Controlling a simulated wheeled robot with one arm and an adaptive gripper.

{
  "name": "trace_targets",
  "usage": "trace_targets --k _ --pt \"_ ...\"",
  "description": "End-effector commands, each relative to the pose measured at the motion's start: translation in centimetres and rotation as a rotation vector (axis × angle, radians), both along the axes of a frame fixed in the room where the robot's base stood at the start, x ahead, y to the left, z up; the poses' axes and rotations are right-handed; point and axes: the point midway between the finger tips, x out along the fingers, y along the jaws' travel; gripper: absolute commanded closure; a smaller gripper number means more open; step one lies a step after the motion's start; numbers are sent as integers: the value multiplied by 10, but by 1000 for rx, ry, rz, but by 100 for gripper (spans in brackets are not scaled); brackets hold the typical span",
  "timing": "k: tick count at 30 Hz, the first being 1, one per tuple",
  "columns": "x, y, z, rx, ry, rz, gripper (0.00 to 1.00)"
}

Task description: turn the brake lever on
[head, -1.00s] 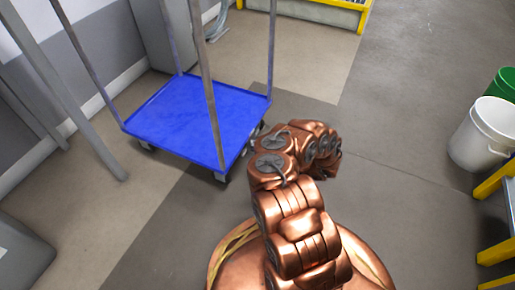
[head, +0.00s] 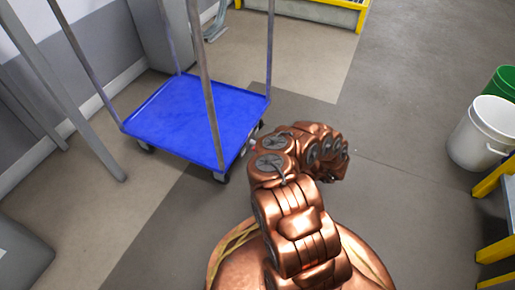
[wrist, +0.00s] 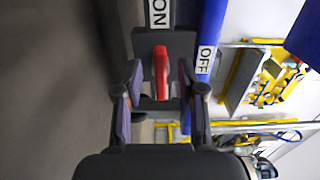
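The red brake lever (wrist: 161,72) shows in the wrist view, upright in the picture against a dark plate (wrist: 180,42). A white ON label (wrist: 159,13) is above it and a white OFF label (wrist: 205,60) is to its right on a blue bar (wrist: 211,22). My gripper (wrist: 159,70) is open, with one finger on each side of the lever. Gaps show between the fingers and the lever. In the head view the lever does not show, and my fingers cannot be made out.
In the head view a blue cart (head: 190,112) with metal posts stands at the left of my arm. A white bucket (head: 483,133), a green bucket (head: 506,84) and a yellow frame (head: 492,183) are at the right. Grey floor between them is clear.

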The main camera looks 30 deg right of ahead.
Motion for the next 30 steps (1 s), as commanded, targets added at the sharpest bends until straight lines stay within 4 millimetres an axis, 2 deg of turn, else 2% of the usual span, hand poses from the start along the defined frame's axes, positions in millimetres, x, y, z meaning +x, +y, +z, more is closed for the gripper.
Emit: trace_targets --k 6,13,19,30 --pt "-37 -24 -1 -6 2 -2 60" --pt "-64 -40 0 -3 2 -1 60" --pt "-72 -44 -1 -1 2 0 60" --pt "-73 -44 0 -3 1 1 60"
